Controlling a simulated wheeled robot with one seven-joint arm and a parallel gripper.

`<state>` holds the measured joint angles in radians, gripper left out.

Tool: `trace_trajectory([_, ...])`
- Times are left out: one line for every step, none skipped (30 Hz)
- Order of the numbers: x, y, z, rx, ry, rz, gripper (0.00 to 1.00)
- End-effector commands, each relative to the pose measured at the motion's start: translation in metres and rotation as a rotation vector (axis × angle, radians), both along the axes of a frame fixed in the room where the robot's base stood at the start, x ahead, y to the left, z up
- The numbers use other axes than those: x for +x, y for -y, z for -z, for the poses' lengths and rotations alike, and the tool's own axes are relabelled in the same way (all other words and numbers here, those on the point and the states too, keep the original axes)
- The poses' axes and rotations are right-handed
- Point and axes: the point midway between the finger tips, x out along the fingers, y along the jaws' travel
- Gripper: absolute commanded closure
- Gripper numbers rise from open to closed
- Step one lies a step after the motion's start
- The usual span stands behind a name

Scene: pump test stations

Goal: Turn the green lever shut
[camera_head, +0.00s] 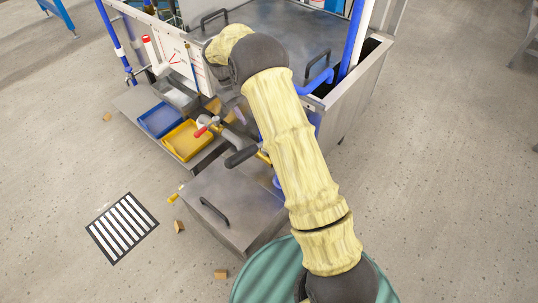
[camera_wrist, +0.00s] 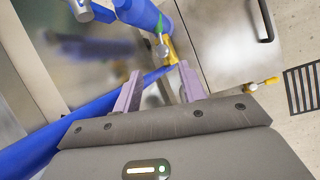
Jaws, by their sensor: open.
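A small green part, likely the green lever (camera_wrist: 161,46), shows in the wrist view on a brass-coloured valve (camera_wrist: 169,52) at the end of a blue pipe (camera_wrist: 138,14). It is small and seen almost end-on, so its angle is hard to tell. My gripper (camera_wrist: 159,88) is open, with its two purple fingers apart and nothing held between them. The valve lies beyond the fingertips, toward the right finger. In the head view my arm covers much of this area, and I cannot make out the green lever there.
A blue tray (camera_head: 160,120) and a yellow tray (camera_head: 187,141) lie on a low shelf. A metal cabinet (camera_head: 236,205) stands in front. Open floor lies left, with a striped grate (camera_head: 122,228).

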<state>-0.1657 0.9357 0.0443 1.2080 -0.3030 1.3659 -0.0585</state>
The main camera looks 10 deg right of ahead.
Motion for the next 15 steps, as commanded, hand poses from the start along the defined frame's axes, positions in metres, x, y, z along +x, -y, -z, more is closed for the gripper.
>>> trace_trajectory([0.001, 0.0, 0.0, -0.001, 0.0, 0.0, 0.59])
trace_trajectory([0.001, 0.0, 0.0, -0.001, 0.001, 0.001, 0.59])
trace_trajectory([0.0, 0.0, -0.001, -0.001, 0.001, 0.001, 0.59])
trace_trajectory([0.0, 0.0, -0.001, -0.001, 0.001, 0.001, 0.59])
trace_trajectory([0.0, 0.0, -0.001, -0.001, 0.001, 0.001, 0.59])
trace_trajectory([0.0, 0.0, -0.001, -0.001, 0.001, 0.001, 0.59])
trace_trajectory([0.0, 0.0, -0.001, 0.0, 0.0, 0.001, 0.59])
trace_trajectory([0.0, 0.0, -0.001, 0.0, 0.0, 0.001, 0.59])
trace_trajectory([0.0, 0.0, 0.0, 0.0, 0.0, 0.001, 0.59])
trace_trajectory([0.0, 0.001, 0.001, 0.0, 0.0, 0.001, 0.59])
trace_trajectory([0.0, 0.001, 0.002, 0.0, 0.0, 0.001, 0.59])
trace_trajectory([-0.001, 0.002, 0.004, 0.0, 0.0, 0.001, 0.59])
trace_trajectory([-0.002, 0.003, 0.007, 0.0, 0.0, 0.001, 0.59])
trace_trajectory([-0.002, 0.003, 0.009, 0.0, 0.0, 0.001, 0.59])
trace_trajectory([-0.003, 0.005, 0.014, 0.0, 0.0, 0.001, 0.59])
